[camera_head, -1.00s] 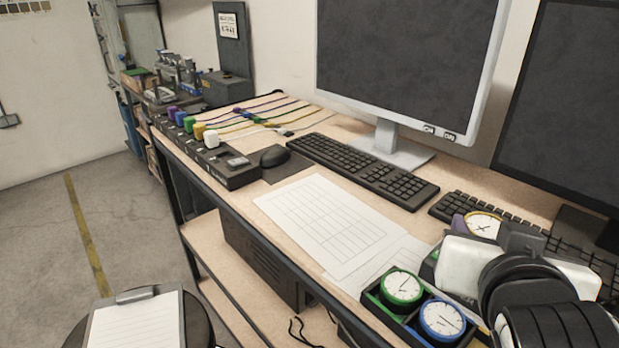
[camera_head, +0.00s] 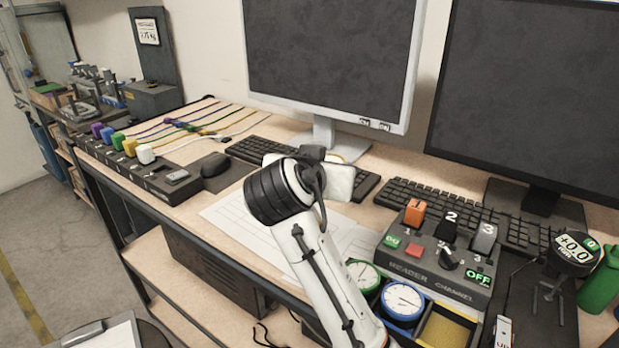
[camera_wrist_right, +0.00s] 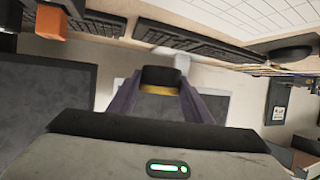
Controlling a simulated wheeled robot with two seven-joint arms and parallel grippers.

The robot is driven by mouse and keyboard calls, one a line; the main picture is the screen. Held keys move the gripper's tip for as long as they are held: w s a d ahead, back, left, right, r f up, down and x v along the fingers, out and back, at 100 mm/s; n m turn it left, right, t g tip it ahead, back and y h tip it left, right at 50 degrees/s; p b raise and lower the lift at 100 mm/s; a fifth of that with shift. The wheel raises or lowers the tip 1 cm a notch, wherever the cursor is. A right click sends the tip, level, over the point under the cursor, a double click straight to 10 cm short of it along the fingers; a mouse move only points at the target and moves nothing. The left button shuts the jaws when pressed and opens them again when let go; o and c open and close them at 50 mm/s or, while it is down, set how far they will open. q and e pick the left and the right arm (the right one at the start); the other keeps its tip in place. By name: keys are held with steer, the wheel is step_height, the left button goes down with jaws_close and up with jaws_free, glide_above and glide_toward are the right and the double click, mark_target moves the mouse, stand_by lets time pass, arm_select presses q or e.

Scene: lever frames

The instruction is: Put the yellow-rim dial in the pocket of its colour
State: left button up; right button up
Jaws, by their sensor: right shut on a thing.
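The yellow-rim dial (camera_wrist_right: 160,80) shows in the right wrist view as a dark disc with a yellow band between two purple fingers. My right gripper (camera_wrist_right: 160,90) is shut on it. The yellow-lined pocket (camera_head: 450,328) is empty at the right end of the dial tray, near the bottom of the head view. The blue dial (camera_head: 403,300) and the green dial (camera_head: 362,275) fill the other pockets. My left gripper is not in view.
A control box (camera_head: 440,262) with switches stands behind the tray. A gauge (camera_head: 575,250) and a green bottle (camera_head: 602,282) are at the right. Two monitors (camera_head: 330,50) and keyboards (camera_head: 450,205) line the back. My right arm partly covers the paper sheet (camera_head: 235,215).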

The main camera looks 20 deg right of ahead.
steer(key=d, duration=0.1)
steer(key=w+m+h, duration=0.1)
steer(key=d, duration=0.1)
steer(key=shift+w+d+f+g+h, duration=0.15)
steer(key=shift+d+f+g+h, duration=0.15)
steer(key=shift+d+f+g, duration=0.1)
glide_above(337, 217)
step_height(337, 217, down, 5)
steer(key=shift+f, duration=0.2)
steer(key=shift+a+f, duration=0.1)
steer(key=shift+f, duration=2)
steer(key=shift+f, duration=0.25)
steer(key=o, duration=1.1)
steer(key=shift+r, duration=0.1)
